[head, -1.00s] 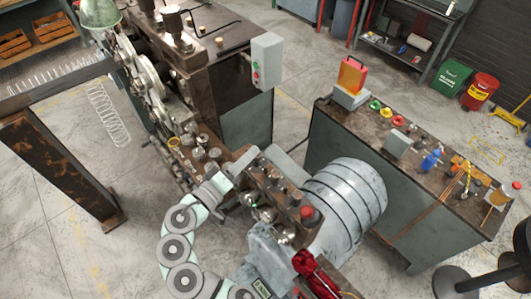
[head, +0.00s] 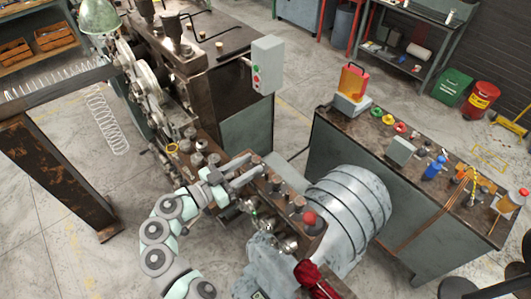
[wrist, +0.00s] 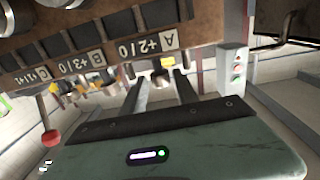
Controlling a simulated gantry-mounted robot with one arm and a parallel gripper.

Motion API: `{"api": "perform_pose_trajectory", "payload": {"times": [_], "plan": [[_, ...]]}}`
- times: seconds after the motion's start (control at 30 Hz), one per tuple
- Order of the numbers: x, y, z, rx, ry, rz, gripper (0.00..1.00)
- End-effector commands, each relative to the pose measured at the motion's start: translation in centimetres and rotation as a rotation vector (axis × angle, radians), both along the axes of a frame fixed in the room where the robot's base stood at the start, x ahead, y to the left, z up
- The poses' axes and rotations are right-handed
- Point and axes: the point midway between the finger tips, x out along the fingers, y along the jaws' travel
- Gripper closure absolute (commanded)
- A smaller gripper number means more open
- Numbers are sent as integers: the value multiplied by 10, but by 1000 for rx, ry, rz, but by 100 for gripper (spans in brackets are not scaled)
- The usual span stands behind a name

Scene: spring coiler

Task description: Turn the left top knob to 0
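The machine's dark control block shows in the head view with a row of grey top knobs (head: 276,183) and a red ball knob (head: 309,217) at its right end. My gripper (head: 258,165) reaches from the left to the left end of this block. In the wrist view the labels hang upside down, with "A +2/0" (wrist: 160,44) nearest my gripper (wrist: 162,76). Its two fingers are apart. Contact cannot be told. The knob's setting is not readable. The red ball knob (wrist: 50,138) shows at left.
A large grey ribbed drum (head: 347,205) stands right of the block. A grey box with buttons (head: 267,65) is mounted above and behind. A workbench (head: 345,118) with tools is at right. The coiler wheels (head: 145,75) are at left.

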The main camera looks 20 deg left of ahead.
Motion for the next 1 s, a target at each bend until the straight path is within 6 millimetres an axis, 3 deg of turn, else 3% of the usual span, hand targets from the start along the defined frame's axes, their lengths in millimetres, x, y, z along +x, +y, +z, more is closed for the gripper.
{"api": "perform_pose_trajectory", "payload": {"times": [0.3, 0.73, 1.0], "plan": [[43, -27, 3, 1, -1, -2, 64], [53, -32, 0, 1, 1, 2, 64], [53, -32, 0, 1, 1, 1, 85]]}}
